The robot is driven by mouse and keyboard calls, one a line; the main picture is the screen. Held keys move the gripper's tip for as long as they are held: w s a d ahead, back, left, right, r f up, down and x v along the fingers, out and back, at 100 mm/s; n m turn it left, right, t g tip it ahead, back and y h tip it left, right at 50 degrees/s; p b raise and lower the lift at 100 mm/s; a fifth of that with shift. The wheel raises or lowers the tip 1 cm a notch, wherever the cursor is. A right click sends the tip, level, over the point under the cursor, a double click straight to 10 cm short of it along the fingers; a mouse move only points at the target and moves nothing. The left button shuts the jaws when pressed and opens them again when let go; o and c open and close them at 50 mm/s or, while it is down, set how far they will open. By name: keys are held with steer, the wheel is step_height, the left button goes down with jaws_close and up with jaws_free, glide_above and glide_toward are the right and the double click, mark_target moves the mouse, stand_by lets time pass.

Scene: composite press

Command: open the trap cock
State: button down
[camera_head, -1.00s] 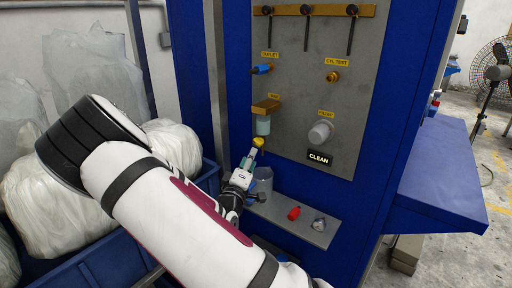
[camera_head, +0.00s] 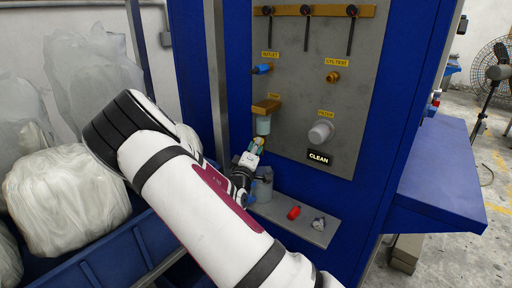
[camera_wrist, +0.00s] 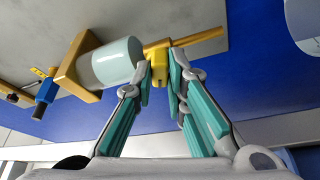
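The trap is a brass block (camera_head: 266,106) with a pale translucent bowl (camera_head: 263,125) hanging under it on the grey panel. In the wrist view the bowl (camera_wrist: 117,63) is at upper left. The yellow trap cock (camera_wrist: 158,68) sits at the bowl's end, its brass lever (camera_wrist: 200,38) pointing out to the right. My gripper (camera_wrist: 160,78) has its teal fingertips close in on both sides of the cock body and appears shut on it. In the head view my gripper (camera_head: 250,157) is just below the bowl and partly hides the cock.
A clear cup (camera_head: 263,184), a red part (camera_head: 294,213) and a small grey part (camera_head: 318,223) stand on the ledge (camera_head: 280,211) below. The filter bowl (camera_head: 321,131) juts out at right. A metal post (camera_head: 216,80) and blue bin (camera_head: 140,250) are at left.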

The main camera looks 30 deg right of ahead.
steer(key=shift+m, duration=0.3)
steer(key=shift+w+a+f+m+g+h+b, duration=0.15)
steer(key=shift+m+g+h+b, duration=0.8)
steer(key=shift+m+b, duration=1.45)
steer(key=shift+w+f+m+g+h+b, duration=0.15)
steer(key=shift+m+g+h+b, duration=1)
steer(key=shift+m, duration=2.1)
steer(key=shift+w+a+f+m+g+h+b, duration=0.15)
steer(key=shift+m+g+h+b, duration=0.6)
steer(key=shift+m+b, duration=1.75)
steer(key=shift+d+r+m+p, duration=0.15)
steer(key=shift+m+p, duration=0.15)
steer(key=shift+m, duration=0.35)
steer(key=c, duration=1.6)
jaws_free()
